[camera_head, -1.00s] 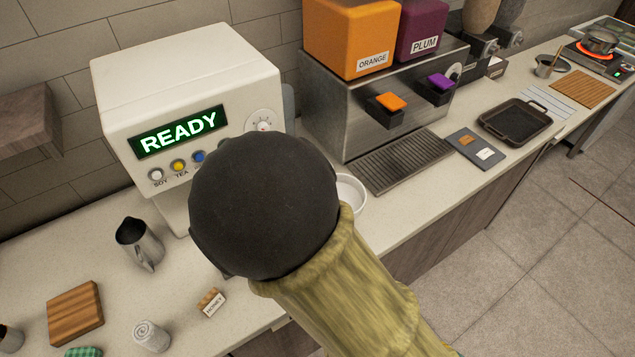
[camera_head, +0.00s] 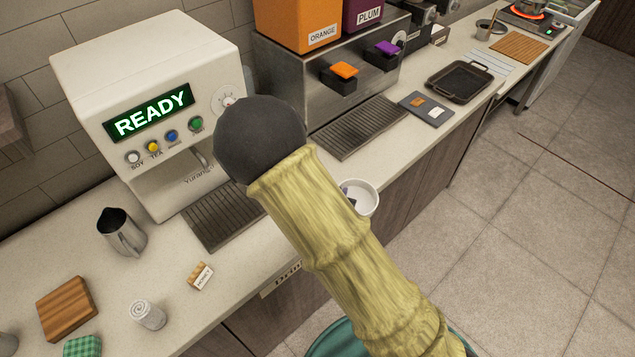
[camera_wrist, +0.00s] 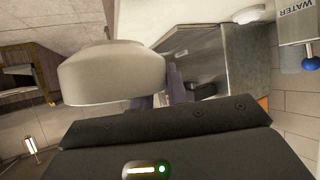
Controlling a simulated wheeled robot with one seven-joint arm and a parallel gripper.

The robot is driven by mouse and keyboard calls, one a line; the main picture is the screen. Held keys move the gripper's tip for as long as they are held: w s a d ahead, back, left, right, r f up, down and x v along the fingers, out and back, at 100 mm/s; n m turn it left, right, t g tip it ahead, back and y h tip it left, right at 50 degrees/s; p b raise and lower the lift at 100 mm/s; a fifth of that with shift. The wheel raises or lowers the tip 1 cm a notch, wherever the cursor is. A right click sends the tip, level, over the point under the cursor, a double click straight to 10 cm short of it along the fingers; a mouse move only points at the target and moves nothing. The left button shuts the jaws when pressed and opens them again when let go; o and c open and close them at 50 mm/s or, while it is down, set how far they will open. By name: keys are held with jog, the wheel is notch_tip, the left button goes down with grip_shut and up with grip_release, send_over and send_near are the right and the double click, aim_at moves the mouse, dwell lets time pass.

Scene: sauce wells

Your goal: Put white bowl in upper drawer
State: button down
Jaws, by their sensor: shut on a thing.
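The white bowl (camera_head: 367,194) is to the right of my arm in the head view, seemingly in front of the counter's front edge. My arm hides its left side. In the wrist view the bowl (camera_wrist: 112,80) is large and close, its outer side showing. My gripper (camera_wrist: 172,86) is shut on it, with a dark finger at its edge; the other finger is mostly hidden. Under the counter, a labelled wooden front (camera_head: 282,278) reads "Drin…", the rest covered by my arm. I cannot tell which front is the upper drawer, or whether it is open.
The white READY machine (camera_head: 150,95) and the juice dispenser (camera_head: 330,85) stand on the counter (camera_head: 60,240). A metal pitcher (camera_head: 122,235), a honey packet (camera_head: 202,276) and a black tray (camera_head: 460,82) also sit there. The tiled floor (camera_head: 530,230) at the right is clear.

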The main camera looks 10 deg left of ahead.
jog(key=d+f+y+b, duration=0.1)
jog(key=d+f+b, duration=0.2)
jog(key=f, duration=0.7)
jog(key=s+d+f+n+b, duration=0.1)
jog(key=d+f+b, duration=0.1)
jog(key=d+f, duration=0.6)
jog(key=d+f+n+y+b, duration=0.1)
jog(key=d+f+b, duration=0.2)
jog(key=d+f, duration=0.3)
notch_tip(320, 180, down, 6)
jog(key=shift+s+r+y+b, duration=0.1)
jog(key=shift+s+y+b, duration=0.2)
jog(key=shift+s+b, duration=0.05)
jog(key=shift+s, duration=0.1)
